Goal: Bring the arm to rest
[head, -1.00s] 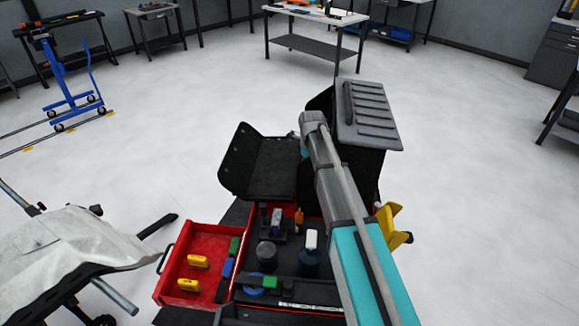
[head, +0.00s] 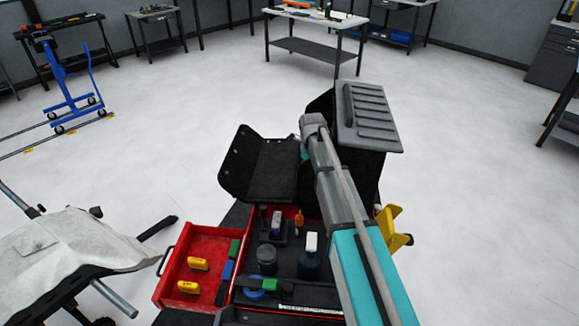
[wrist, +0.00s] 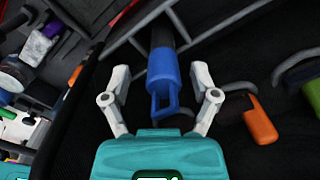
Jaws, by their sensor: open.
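My arm (head: 340,205) reaches up from the lower right over the red-edged tool cart and bends at its grey upper joint. My gripper is hidden in the head view. In the wrist view my gripper (wrist: 160,77) is open, its two pale fingers spread apart. A blue handle with a loop end (wrist: 163,80) appears between the fingers, seemingly beyond them in a dark compartment. No contact with it shows, and the gap to it is hard to judge.
The cart has a red drawer (head: 207,246) with yellow tools at left, bottles on top, and a dark bin with a ribbed grey lid (head: 367,110). In the wrist view an orange handle (wrist: 261,126) lies at right. A covered stand (head: 65,250) is at far left.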

